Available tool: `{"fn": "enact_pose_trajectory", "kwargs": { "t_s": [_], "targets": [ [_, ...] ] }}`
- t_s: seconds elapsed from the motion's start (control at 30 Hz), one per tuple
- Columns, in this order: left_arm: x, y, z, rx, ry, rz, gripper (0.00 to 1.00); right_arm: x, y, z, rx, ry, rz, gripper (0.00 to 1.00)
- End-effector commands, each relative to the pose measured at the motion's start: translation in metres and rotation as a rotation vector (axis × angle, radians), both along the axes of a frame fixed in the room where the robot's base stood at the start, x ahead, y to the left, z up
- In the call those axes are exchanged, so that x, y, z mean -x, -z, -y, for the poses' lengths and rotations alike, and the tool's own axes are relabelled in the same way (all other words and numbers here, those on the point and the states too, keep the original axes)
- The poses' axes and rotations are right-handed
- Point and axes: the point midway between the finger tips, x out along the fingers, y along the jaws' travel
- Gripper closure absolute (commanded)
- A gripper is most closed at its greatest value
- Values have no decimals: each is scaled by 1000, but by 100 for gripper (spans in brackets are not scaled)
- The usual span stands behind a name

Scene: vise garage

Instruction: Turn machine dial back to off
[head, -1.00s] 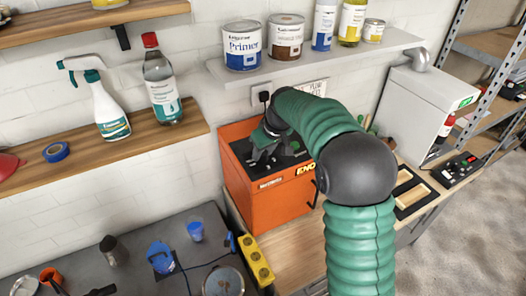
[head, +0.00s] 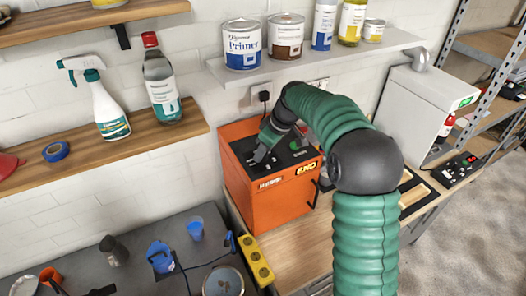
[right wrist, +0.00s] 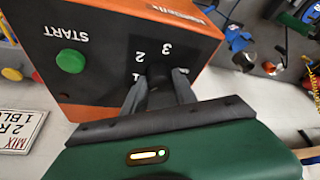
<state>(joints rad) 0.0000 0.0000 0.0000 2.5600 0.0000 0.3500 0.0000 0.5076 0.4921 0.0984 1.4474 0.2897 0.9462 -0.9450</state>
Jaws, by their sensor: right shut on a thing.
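The machine is an orange box (head: 278,202) with a black top panel, standing on the wooden bench. In the right wrist view its panel (right wrist: 98,30) shows a green START button (right wrist: 70,61) and the numbers 1, 2 and 3 beside a dark dial (right wrist: 158,72). My right gripper (head: 257,157) is over the panel. In the right wrist view its fingers (right wrist: 161,88) are shut on the dial from both sides. The fingers partly cover the dial, so I cannot tell its exact setting. My left gripper is not in view.
A shelf with paint cans (head: 243,46) hangs above the machine. A grey cabinet (head: 420,103) and a black control box (head: 457,169) stand to the right.

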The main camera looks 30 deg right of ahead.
Motion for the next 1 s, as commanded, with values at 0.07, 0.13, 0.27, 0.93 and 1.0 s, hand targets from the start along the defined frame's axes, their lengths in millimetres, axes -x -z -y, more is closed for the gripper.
{"fn": "enact_pose_trajectory", "kwargs": {
  "t_s": [0.07,0.13,0.27,0.93,1.0],
  "targets": [
    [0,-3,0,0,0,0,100,-1,-1,2,-1,-68,2,100],
    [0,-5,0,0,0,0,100,-1,-1,3,-1,-135,1,100],
    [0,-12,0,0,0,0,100,-1,-2,3,-1,-259,1,100],
    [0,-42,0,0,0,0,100,-4,-2,5,3,-674,3,100],
    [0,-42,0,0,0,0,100,-4,-2,5,4,-688,2,100]
  ]
}}
